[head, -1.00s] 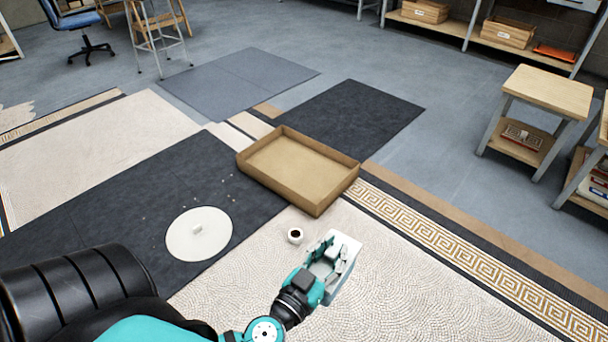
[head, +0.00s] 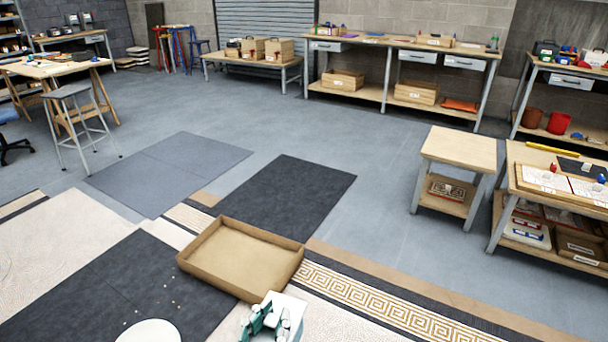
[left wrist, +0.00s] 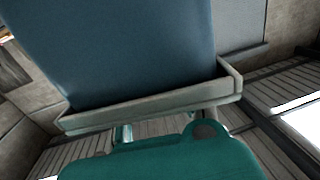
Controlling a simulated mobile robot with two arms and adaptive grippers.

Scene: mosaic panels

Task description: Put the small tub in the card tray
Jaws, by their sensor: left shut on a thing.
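The card tray (head: 190,268) is a shallow brown open box on the floor, and its inside looks empty. My left gripper (head: 266,318), teal and grey, is at the bottom edge of the head view, by the tray's near right side. It is shut on a white boxy thing, which I take for the small tub (head: 293,303). The tub appears just short of the tray's near wall; its height is hard to tell. In the left wrist view a smooth blue-grey surface (left wrist: 130,45), probably the tub's shaded side, fills the top behind a grey finger bar. My right gripper is not in view.
A white round disc (head: 150,333) lies on the dark panel at lower left, with small pale bits nearby. A patterned border strip (head: 370,303) runs right of the tray. A small wooden table (head: 460,147) and a workbench (head: 560,180) stand at right. Open floor lies behind the tray.

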